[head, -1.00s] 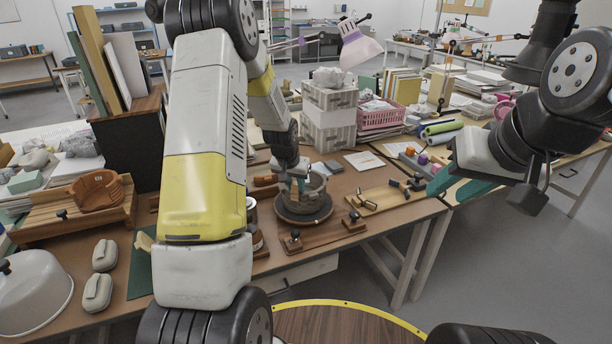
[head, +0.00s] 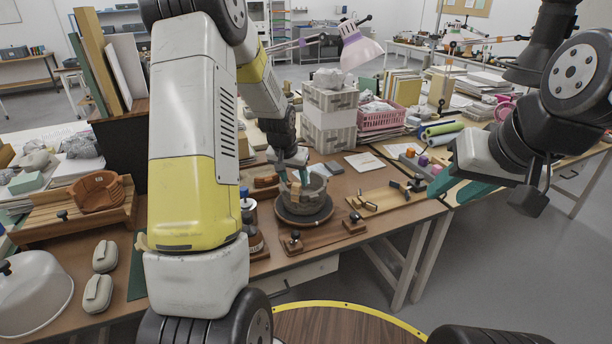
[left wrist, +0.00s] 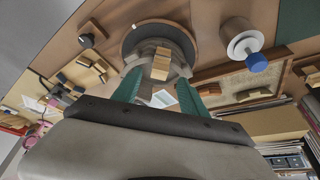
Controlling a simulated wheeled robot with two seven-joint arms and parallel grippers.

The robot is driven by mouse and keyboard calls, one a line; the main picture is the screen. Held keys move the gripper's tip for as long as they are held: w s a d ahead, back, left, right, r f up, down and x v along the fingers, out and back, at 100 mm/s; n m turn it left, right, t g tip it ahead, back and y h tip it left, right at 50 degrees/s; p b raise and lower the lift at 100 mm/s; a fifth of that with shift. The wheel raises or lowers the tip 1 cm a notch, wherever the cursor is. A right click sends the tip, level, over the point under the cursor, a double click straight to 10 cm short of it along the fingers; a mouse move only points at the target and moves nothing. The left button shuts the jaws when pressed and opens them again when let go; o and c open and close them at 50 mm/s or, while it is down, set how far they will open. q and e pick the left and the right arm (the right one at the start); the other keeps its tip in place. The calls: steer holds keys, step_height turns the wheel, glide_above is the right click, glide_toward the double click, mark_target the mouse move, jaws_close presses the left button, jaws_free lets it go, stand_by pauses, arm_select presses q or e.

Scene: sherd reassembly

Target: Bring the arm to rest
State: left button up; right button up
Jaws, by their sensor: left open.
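My left gripper (head: 292,168) is open just above a grey bowl (head: 314,190) on a dark round turntable (head: 304,215). In the left wrist view its teal fingers (left wrist: 158,94) are spread, with nothing held between them. A tan block-like piece (left wrist: 160,66) shows at the bowl (left wrist: 150,48), beyond the fingertips; it also shows at the bowl's near side in the head view (head: 296,188). My right gripper (head: 455,188) hangs at the right near the table edge. Its teal fingers look apart and empty.
A bottle with a blue cap (left wrist: 257,62) stands close to the turntable. A wooden board with clamps (head: 385,198) lies to the right. Grey crates (head: 330,118) and a pink basket (head: 380,116) stand behind. A wooden tray (head: 75,208) is at the left. Floor at the right is clear.

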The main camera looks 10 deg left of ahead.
arm_select(q)
steer(key=shift+v, duration=1.5)
